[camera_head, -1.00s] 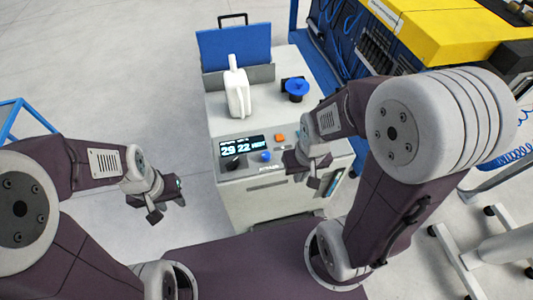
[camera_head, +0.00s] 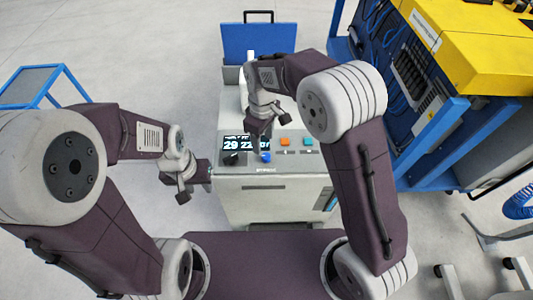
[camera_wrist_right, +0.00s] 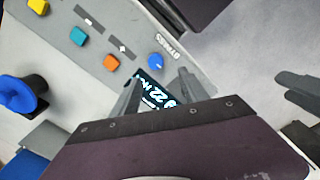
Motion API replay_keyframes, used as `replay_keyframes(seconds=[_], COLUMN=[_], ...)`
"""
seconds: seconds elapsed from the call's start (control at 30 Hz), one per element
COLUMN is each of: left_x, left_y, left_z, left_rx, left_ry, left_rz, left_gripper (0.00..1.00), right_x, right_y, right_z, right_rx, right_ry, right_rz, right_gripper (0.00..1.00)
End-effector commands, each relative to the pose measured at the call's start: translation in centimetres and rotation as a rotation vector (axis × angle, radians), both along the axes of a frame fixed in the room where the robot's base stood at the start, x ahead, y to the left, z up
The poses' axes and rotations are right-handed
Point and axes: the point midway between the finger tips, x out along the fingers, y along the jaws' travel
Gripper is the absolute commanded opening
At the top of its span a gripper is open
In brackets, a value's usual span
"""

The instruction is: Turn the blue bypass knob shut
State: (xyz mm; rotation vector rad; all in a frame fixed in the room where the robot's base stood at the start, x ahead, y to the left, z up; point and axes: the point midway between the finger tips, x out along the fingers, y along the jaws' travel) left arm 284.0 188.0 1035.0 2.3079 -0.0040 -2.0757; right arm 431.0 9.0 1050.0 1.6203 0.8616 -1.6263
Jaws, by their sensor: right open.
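A small blue knob (camera_head: 265,157) sits on the front control panel of a pale grey machine, beside a lit display (camera_head: 240,143). In the right wrist view the blue knob (camera_wrist_right: 156,61) is just beyond my fingers, apart from them. My right gripper (camera_head: 268,131) is open above the panel, with the display (camera_wrist_right: 155,95) showing between its fingers (camera_wrist_right: 157,96). Its jaws look empty. My left gripper (camera_head: 197,187) appears open and empty, left of the machine's front. The knob's pointer direction is too small to tell.
An orange button (camera_head: 285,141) and a teal button (camera_head: 307,141) are right of the knob, and a black knob (camera_head: 233,158) is left. A larger blue handwheel (camera_wrist_right: 18,95) stands behind. A blue-framed rack (camera_head: 440,130) is at right.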

Motion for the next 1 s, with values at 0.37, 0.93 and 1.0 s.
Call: replay_keyframes(seconds=[0.37,0.93,1.0], left_x=[0.0,0.0,0.0], left_y=[0.0,0.0,0.0], left_z=[1.0,1.0,1.0], left_rx=[0.000,0.000,0.000], left_ry=[0.000,0.000,0.000], left_rz=[-0.001,0.000,0.000], left_gripper=[0.36,0.36,0.36], right_x=[-0.1,0.0,0.1], right_y=[-0.2,-0.2,-0.2], right_z=[-7.1,-8.3,-8.3], right_rx=[-0.002,0.000,0.000], right_ry=[0.004,-0.001,-0.001], right_rz=[-0.004,-0.004,-0.004], right_gripper=[0.52,0.00,0.00])
